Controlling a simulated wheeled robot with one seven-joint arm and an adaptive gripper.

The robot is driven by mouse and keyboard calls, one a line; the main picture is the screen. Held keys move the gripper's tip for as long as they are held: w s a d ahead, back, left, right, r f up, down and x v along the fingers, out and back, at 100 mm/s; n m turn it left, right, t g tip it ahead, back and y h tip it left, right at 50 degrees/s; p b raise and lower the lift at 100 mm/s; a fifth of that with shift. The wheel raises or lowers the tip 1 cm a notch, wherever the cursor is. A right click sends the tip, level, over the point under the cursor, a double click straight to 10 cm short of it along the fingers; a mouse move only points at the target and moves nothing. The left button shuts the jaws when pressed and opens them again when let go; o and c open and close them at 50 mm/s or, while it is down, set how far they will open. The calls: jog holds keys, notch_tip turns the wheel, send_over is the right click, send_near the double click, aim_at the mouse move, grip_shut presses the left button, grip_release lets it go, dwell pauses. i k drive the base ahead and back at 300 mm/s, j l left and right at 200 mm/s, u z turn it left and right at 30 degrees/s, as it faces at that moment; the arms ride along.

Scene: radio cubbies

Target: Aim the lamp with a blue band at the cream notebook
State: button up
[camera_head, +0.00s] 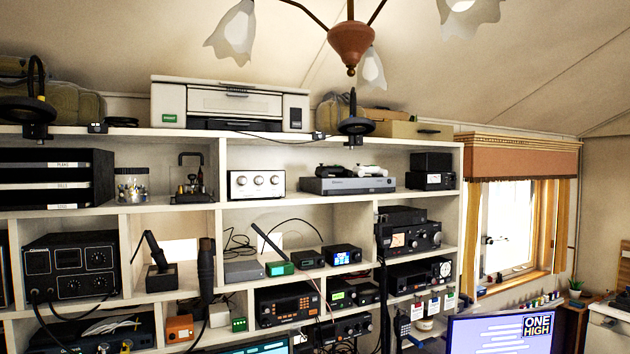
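A black clamp lamp (356,125) hangs at the top edge of the shelf unit, right of the printer. A second black clamp lamp (27,108) is at the top left on the same edge. I see no blue band on either lamp; they are too small or turned to tell. I cannot make out a cream notebook in this view. My gripper is not in view.
The white shelf unit (222,180) is full of radios and small devices. A printer (230,103) stands on top. A monitor (500,334) is at the lower right, near a window (506,230). A ceiling lamp (351,43) hangs overhead.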

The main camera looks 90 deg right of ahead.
aim_at(345, 127)
jog(key=z, duration=3.25)
